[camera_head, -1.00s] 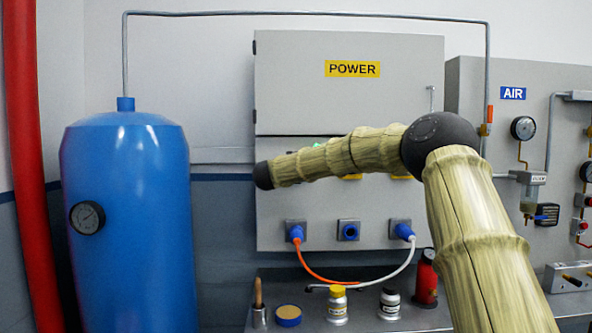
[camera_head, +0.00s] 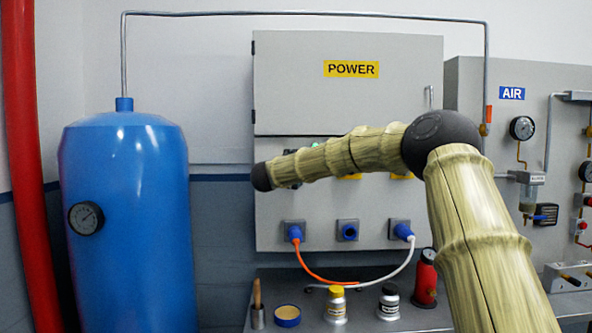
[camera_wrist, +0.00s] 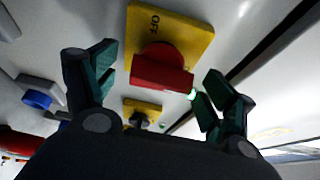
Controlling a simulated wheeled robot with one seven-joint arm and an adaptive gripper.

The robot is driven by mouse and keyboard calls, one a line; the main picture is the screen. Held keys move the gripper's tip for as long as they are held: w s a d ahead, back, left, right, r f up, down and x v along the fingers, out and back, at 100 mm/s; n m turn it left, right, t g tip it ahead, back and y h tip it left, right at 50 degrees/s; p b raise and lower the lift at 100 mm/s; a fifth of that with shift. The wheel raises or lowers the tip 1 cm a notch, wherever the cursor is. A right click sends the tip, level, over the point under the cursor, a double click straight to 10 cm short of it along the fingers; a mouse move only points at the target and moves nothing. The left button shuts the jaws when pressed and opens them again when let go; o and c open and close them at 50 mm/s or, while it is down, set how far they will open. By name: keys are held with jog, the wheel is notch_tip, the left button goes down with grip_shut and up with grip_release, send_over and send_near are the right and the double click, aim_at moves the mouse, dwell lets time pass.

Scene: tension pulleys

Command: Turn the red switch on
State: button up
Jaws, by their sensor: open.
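The red switch (camera_wrist: 162,68) shows in the wrist view as a red rotary handle on a yellow plate (camera_wrist: 192,36). The plate bears the word OFF near its edge. My gripper (camera_wrist: 157,88) is open, with one dark green finger on each side of the red handle and visible gaps between. I cannot tell how close the fingertips are in depth. In the head view my arm covers the red switch, and the fingers are hidden behind the arm's end in front of the power cabinet (camera_head: 300,90).
A second yellow plate with a black knob (camera_wrist: 142,113) sits beyond the red switch. Blue sockets with an orange cable (camera_head: 312,269) and a white cable (camera_head: 398,267) are low on the cabinet. A blue tank (camera_head: 130,220) stands left. Bottles (camera_head: 336,306) stand on the bench below.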

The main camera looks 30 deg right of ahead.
jog(key=v, duration=1.1)
jog(key=shift+s+f, duration=0.1)
jog(key=shift+f, duration=0.05)
